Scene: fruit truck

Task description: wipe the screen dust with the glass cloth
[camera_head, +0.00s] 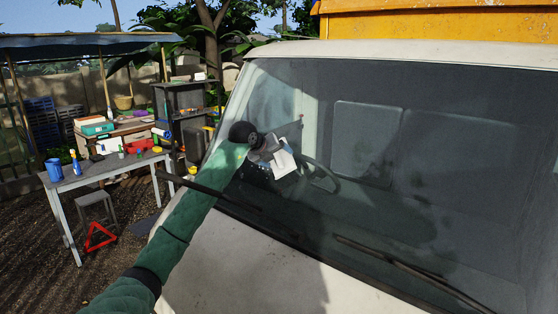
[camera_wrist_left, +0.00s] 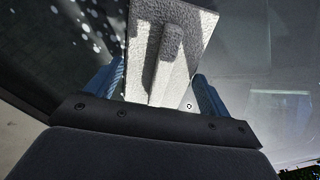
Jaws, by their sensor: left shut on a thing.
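My left gripper (camera_head: 267,151) is at the left part of the truck's windscreen (camera_head: 420,130), close to the glass. It is shut on the glass cloth (camera_head: 284,164), a pale grey-white piece. In the left wrist view the cloth (camera_wrist_left: 195,28) has a rough surface and a raised ridge between the two blue fingers. I cannot tell whether the cloth touches the glass. Dark smudgy patches (camera_head: 445,218) show on the right and lower right of the windscreen. My right gripper is not in view.
Two wipers (camera_head: 415,270) lie along the lower windscreen above the white bonnet (camera_head: 245,265). A grey table (camera_head: 105,168) with a blue cup (camera_head: 54,169) and bottles stands at the left. A red warning triangle (camera_head: 99,237) is on the ground.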

